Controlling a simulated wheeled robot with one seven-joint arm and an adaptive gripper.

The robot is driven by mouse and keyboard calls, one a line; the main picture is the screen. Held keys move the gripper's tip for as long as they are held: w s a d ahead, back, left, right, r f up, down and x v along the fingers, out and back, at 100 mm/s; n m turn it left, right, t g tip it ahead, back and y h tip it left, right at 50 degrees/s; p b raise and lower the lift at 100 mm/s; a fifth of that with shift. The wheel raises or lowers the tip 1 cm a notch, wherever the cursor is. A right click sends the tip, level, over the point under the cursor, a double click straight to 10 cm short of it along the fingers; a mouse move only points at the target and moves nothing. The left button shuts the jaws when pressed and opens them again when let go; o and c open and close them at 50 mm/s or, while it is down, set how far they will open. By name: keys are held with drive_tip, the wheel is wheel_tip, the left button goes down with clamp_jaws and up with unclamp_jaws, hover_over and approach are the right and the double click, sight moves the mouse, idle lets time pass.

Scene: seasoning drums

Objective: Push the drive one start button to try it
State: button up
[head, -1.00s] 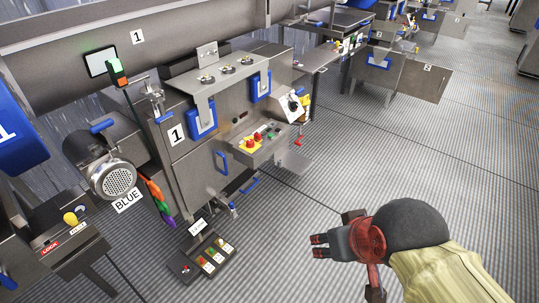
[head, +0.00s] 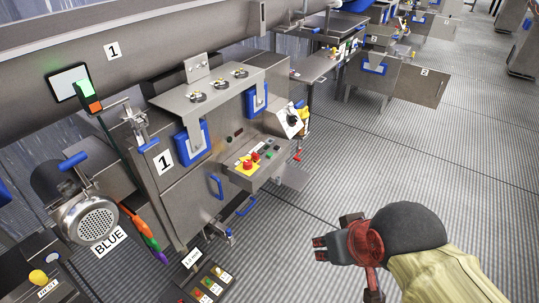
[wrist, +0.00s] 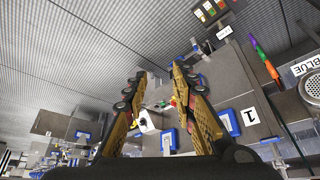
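The control panel (head: 243,178) juts from the front of the machine marked 1, left of centre in the head view. It carries a large red button (head: 248,166) on a yellow plate, and smaller green and dark buttons. I cannot read the button labels, so I cannot tell which starts drive one. My gripper (head: 318,248) is in the air over the floor, right of and apart from the panel. In the wrist view my gripper (wrist: 158,88) has its fingers spread and empty, with the small, partly hidden panel seen between them.
A low box (head: 208,285) with several coloured buttons stands near the floor at bottom centre-left. A motor (head: 95,220) labelled BLUE is at left. A white switch box (head: 289,119) sits right of the panel. Similar machines stand farther back. The ribbed floor (head: 430,160) on the right is clear.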

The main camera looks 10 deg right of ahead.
clamp_jaws()
idle(1.4)
